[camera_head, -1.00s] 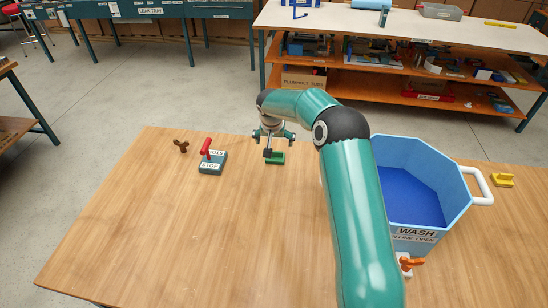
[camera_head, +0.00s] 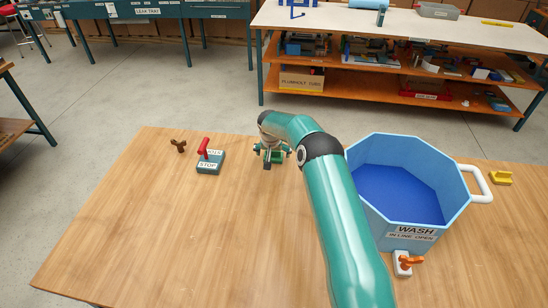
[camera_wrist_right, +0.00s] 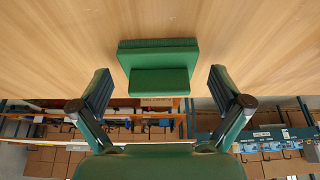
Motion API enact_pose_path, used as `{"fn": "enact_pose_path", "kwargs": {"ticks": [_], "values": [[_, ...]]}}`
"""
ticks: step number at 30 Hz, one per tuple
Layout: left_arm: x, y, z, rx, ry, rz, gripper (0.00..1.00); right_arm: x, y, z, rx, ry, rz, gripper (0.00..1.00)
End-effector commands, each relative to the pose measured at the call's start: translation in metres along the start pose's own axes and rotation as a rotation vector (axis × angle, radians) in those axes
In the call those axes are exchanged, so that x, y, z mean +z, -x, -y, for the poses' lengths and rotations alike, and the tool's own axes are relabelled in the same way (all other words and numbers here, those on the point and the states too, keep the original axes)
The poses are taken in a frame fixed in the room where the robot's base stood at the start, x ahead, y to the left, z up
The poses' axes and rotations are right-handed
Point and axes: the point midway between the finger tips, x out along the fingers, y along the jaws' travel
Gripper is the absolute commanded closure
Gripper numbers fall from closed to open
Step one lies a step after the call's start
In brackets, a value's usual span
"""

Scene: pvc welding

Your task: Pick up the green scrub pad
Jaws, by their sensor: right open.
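The green scrub pad (camera_wrist_right: 158,50) lies on the wooden table in the right wrist view, with a narrower raised green block on its near side. It is centred between the two spread fingers of my right gripper (camera_wrist_right: 160,78), with clear gaps on both sides and its far part beyond the fingertips. In the head view my right gripper (camera_head: 271,154) is low over the table near its far edge, and it hides most or all of the pad. The right gripper is open and holds nothing. My left gripper does not show.
A blue wash tub (camera_head: 407,235) with a white handle and orange tap stands right of my arm. A stop switch box (camera_head: 209,165) with a red lever and a small brown knob (camera_head: 179,146) are to the left. A yellow item (camera_head: 501,178) lies far right. The table's left front is clear.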

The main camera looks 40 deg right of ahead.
Motion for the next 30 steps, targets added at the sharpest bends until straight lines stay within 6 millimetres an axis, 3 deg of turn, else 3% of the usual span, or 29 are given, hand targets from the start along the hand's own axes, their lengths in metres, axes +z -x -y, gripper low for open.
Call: {"fn": "enact_pose_path", "kwargs": {"ticks": [4, 13, 23, 30], "values": [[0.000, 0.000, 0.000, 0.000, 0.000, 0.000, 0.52, 0.000, 0.000, 0.000, 0.000, 0.000, 0.000, 0.03], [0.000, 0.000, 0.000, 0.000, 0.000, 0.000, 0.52, 0.000, 0.000, -0.001, 0.001, 0.000, 0.001, 0.53], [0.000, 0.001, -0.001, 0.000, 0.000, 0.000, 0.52, -0.002, 0.004, -0.001, 0.001, -0.001, 0.000, 0.53], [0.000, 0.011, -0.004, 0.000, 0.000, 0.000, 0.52, -0.015, 0.035, -0.003, 0.001, -0.003, -0.003, 0.53]]}}
